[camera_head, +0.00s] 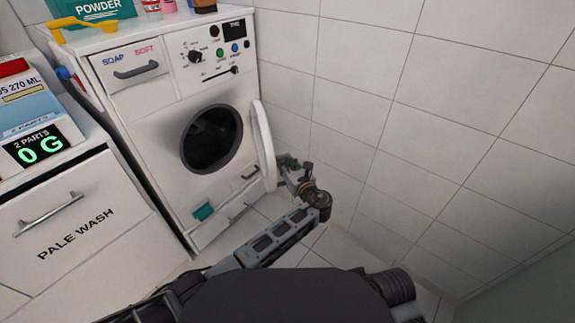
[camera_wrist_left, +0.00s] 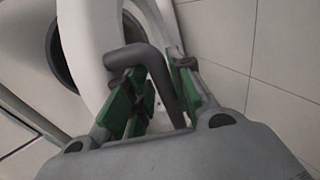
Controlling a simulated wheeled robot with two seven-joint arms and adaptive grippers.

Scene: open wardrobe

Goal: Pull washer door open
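The white washer (camera_head: 165,110) stands at the upper middle in the head view. Its round door (camera_head: 264,145) is swung wide open to the right, seen nearly edge-on, and the dark drum opening (camera_head: 212,138) shows. My left gripper (camera_head: 287,164) is just right of the door's lower edge. In the left wrist view, a dark grey bent handle (camera_wrist_left: 165,85) lies between the green-padded fingers of my left gripper (camera_wrist_left: 157,75). The fingers stand apart, with a gap showing beside the handle. The white door ring (camera_wrist_left: 90,45) is behind them. My right gripper is out of view.
A tiled wall (camera_head: 400,120) stands close on the right of the door and my left arm. A white drawer unit labelled PALE WASH (camera_head: 75,225) stands at left. A yellow-handled item (camera_head: 80,25) and a powder box (camera_head: 95,8) are on the washer top.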

